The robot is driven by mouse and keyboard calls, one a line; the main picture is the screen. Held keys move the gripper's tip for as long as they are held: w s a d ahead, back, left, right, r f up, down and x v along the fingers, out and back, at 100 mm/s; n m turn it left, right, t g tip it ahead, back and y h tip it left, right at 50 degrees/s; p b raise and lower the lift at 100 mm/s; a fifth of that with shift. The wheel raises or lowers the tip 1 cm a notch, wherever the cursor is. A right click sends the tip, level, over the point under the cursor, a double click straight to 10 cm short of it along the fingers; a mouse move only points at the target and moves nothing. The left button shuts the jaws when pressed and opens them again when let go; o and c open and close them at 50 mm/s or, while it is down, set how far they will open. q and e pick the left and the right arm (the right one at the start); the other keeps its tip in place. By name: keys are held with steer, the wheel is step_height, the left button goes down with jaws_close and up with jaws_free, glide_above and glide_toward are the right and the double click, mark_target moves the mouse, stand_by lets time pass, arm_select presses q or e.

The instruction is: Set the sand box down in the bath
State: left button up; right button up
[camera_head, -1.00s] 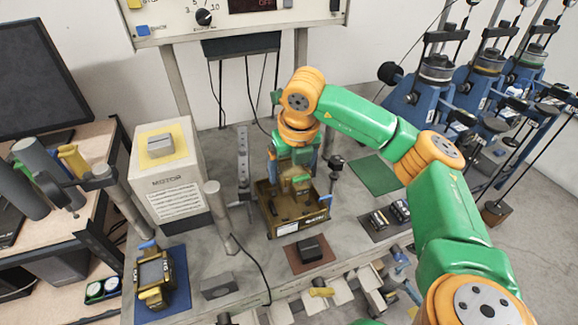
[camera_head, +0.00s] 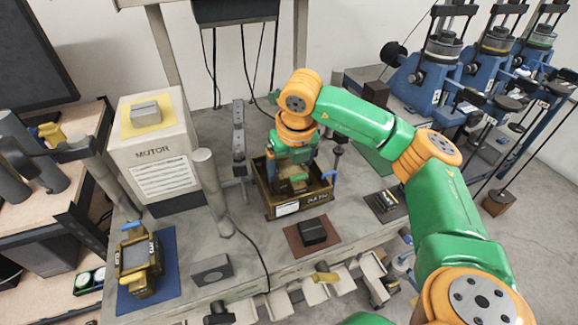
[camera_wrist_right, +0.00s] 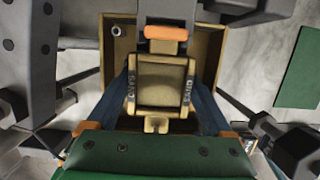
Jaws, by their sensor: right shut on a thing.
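The sand box (camera_wrist_right: 160,82) is a small tan box with "SAND" on its sides. In the right wrist view my right gripper (camera_wrist_right: 161,106) is shut on it, one dark finger on each side. In the head view my right gripper (camera_head: 292,172) points down inside the bath outline, mostly hiding the sand box. The bath (camera_head: 302,208) is an open brown box with a label on its front wall; its inner wall (camera_wrist_right: 212,48) shows around the sand box in the wrist view. I cannot tell whether the sand box touches the bath floor. My left gripper is not in view.
Another box (camera_head: 138,262) stands on a blue mat at the left. A dark block (camera_head: 312,231) lies on a brown mat in front of the bath. The motor housing (camera_head: 152,150) stands left; a post (camera_head: 213,195) rises between. A green mat (camera_head: 375,157) lies to the right.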

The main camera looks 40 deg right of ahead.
steer(key=shift+s+f, duration=0.25)
steer(key=shift+f, duration=0.1)
